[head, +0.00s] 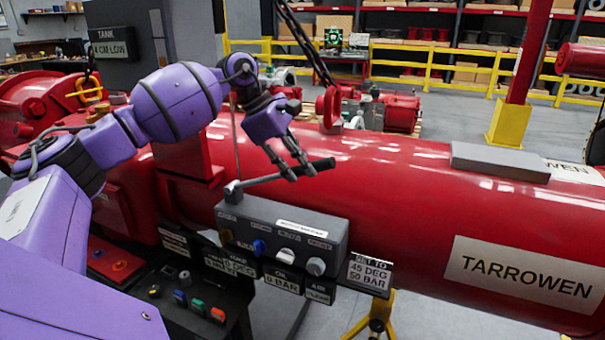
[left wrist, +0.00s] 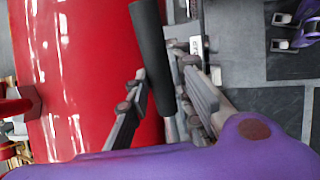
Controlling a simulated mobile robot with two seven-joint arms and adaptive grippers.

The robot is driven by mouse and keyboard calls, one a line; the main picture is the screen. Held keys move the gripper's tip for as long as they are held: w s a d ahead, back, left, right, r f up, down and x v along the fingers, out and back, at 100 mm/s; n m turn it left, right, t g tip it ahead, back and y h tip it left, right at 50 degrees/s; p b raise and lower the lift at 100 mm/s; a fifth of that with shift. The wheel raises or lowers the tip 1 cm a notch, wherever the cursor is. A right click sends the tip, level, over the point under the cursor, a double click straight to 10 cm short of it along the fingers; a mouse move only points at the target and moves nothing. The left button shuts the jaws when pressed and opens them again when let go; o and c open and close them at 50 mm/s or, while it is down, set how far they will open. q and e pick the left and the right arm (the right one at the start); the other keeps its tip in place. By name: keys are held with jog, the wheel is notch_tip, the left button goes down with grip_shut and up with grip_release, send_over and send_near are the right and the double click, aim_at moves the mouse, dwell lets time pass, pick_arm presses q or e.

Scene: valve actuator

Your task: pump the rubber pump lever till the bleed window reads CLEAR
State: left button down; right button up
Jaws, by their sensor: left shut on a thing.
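The pump lever (head: 262,181) is a grey bar with a black rubber grip, rising to the right from the top of the grey control box (head: 270,238). My left gripper (head: 300,172) is shut on the black grip, with the grip's end sticking out to the right of the fingers. In the left wrist view the grip (left wrist: 150,55) runs between the two fingers of the gripper (left wrist: 160,105). A small dark plate (head: 319,290) below the box seems to read AIR; its lower line is too small to read. My right gripper is not seen.
The box front carries a blue knob (head: 260,247) and white knobs. A sign (head: 369,273) reads SET TO 45 DEG 50 BAR. A large red cylinder (head: 410,190) lies close behind the lever. Coloured buttons sit on a dark panel (head: 190,300) at lower left.

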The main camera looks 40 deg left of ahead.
pick_arm(q)
jog(key=shift+r, duration=0.25)
jog(key=c, duration=1.6)
grip_release()
jog(key=shift+o, duration=0.3)
jog(key=shift+f, duration=0.15)
jog(key=v, duration=1.2)
jog(key=shift+w, duration=0.1)
